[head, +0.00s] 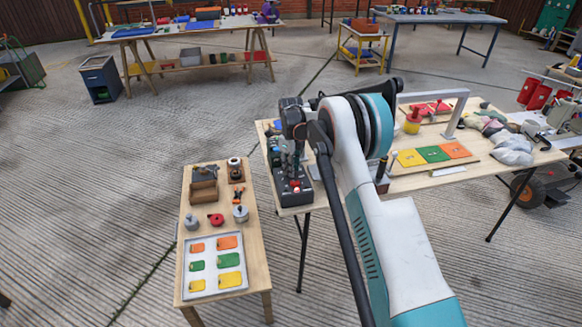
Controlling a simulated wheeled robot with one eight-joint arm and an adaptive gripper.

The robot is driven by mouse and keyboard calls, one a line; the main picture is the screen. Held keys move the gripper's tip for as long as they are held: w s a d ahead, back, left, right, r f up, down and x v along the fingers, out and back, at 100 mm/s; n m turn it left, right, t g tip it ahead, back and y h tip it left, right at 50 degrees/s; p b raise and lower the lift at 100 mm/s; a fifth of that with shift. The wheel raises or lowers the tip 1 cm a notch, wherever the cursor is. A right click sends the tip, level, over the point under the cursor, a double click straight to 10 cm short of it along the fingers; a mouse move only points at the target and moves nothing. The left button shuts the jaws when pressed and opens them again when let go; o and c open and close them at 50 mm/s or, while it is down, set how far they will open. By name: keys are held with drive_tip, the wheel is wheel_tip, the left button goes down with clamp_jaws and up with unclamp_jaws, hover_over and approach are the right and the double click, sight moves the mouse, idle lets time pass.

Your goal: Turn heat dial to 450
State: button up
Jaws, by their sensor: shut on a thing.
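A dark box-shaped unit (291,192) with red and white spots on its front and top stands at the left end of the folding table. My gripper (292,172) points down at the top of this unit. Its fingers are shut on a small part there, which appears to be the heat dial. The dial itself is hidden by the fingers, and its marks and setting are too small to read.
A low wooden bench (172,278) at the left holds a white tray (215,293) of coloured patches and several small tools. Right of my arm, the folding table (478,163) carries coloured sheets (433,154), a grey frame and grey cloth. Concrete floor (90,190) is clear at the left.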

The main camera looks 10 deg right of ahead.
idle(0.4)
drive_tip(key=o, duration=1.1)
drive_tip(key=shift+r, duration=0.1)
wheel_tip(320, 180, up, 12)
drive_tip(key=shift+f, duration=0.1)
